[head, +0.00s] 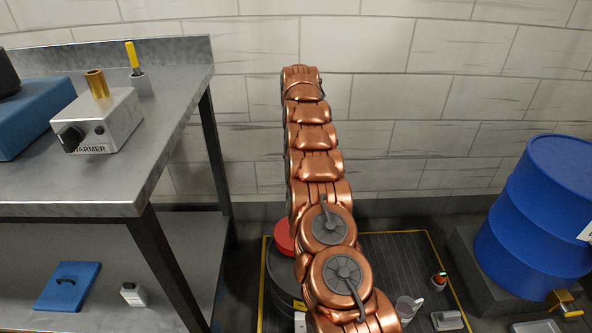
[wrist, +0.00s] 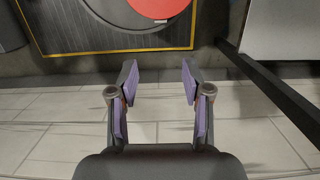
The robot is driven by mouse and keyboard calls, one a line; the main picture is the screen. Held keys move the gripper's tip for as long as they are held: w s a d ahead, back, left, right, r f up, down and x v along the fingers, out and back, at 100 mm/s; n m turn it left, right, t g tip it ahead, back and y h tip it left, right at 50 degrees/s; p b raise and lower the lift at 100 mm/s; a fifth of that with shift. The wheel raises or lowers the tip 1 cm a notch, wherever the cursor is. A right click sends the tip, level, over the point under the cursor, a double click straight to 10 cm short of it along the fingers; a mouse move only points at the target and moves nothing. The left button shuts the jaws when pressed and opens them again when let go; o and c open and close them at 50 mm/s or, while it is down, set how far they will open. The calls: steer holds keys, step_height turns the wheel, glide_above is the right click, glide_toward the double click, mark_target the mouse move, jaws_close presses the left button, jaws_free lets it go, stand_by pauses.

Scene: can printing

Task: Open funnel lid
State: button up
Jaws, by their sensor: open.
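A red round lid (head: 284,237) sits on a dark drum-like body (head: 281,283) on the floor, partly hidden behind my copper arm in the head view. In the head view my arm reaches up, and the gripper itself cannot be made out.
A metal table (head: 60,185) with a warmer (head: 115,128) stands at left; its dark leg also shows in the wrist view (wrist: 270,85). A blue barrel (head: 540,215) stands at right. A black mat (head: 400,265) with yellow edging carries a cup (head: 408,307). A tiled wall (head: 430,100) closes the back.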

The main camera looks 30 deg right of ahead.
steer(key=shift+w+r, duration=0.1)
steer(key=shift+r, duration=0.8)
steer(key=s+a+r+n+p, duration=0.2)
steer(key=s+a+r+p, duration=0.6)
steer(key=r, duration=0.6)
steer(key=s+a+r+n+p, duration=0.2)
steer(key=s+a+r+p, duration=0.3)
steer(key=s+a+r, duration=0.65)
steer(key=s+a+r+p, duration=0.1)
steer(key=s+r+p, duration=0.2)
steer(key=s, duration=0.7)
steer(key=s+a+r+n+p, duration=0.1)
steer(key=s+a+r+p, duration=0.1)
steer(key=s+p, duration=0.3)
steer(key=s+a+r+p, duration=0.2)
steer(key=s+r+p, duration=0.2)
steer(key=s, duration=1)
steer(key=shift+s+n+h+p, duration=0.3)
steer(key=shift+n+h+p, duration=0.1)
steer(key=shift+p, duration=0.05)
